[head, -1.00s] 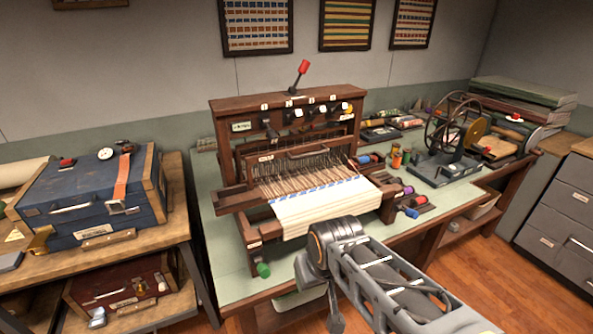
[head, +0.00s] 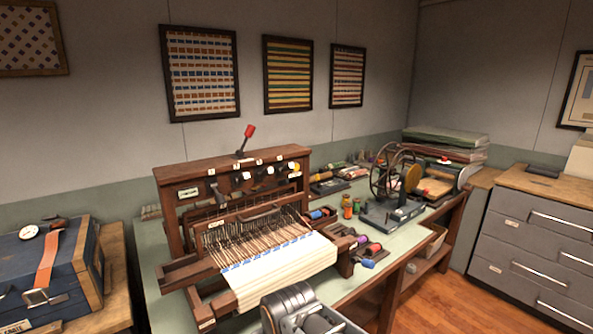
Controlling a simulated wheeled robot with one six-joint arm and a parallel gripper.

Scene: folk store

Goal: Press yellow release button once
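A dark wooden loom (head: 180,240) stands on the green-topped table and holds a white and blue woven cloth (head: 275,270). A small yellow-orange round piece (head: 295,167) sits at the right end of the loom's upper front panel. It looks like the yellow button, but it is too small to tell its exact shape. A red-tipped lever (head: 249,131) rises from the loom's top. Part of my arm shows at the bottom edge, in front of the cloth. My gripper is out of view.
A blue case (head: 40,275) is at the left. Grey drawers (head: 530,250) are at the right, with open wooden floor before them.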

